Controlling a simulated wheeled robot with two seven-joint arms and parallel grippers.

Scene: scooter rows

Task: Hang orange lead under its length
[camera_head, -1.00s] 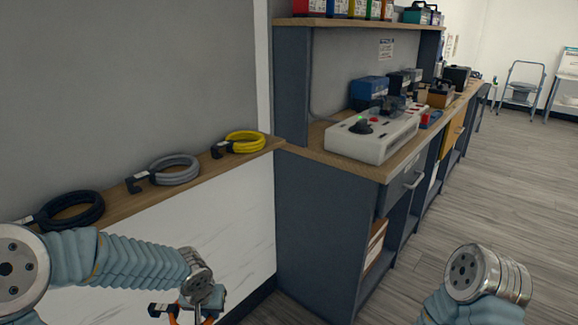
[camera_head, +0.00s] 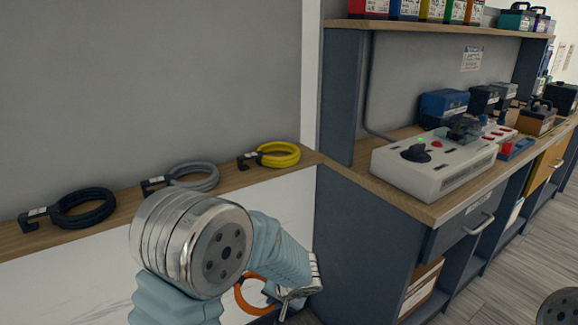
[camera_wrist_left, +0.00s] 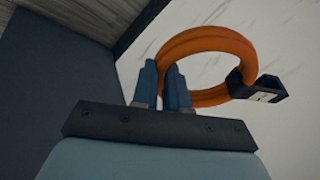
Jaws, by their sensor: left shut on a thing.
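My left gripper (camera_head: 287,297) is low in front of the white panel, below the wooden ledge. It is shut on the orange lead (camera_head: 248,290), a coiled ring partly hidden behind my arm. The left wrist view shows the gripper's two fingers (camera_wrist_left: 164,82) closed on the near side of the orange coil (camera_wrist_left: 205,42). A black clip (camera_wrist_left: 258,88) with a pale label sits on the coil's right side. The coil is in front of the white panel. No length marking is readable. My right gripper is out of view; only a right arm joint shows at bottom right.
Black (camera_head: 84,208), grey (camera_head: 192,178) and yellow (camera_head: 277,155) coils with black clips lie along the wooden ledge (camera_head: 120,210). A dark cabinet bench (camera_head: 365,235) stands to the right, carrying a grey tester box (camera_head: 435,165). Floor is open at far right.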

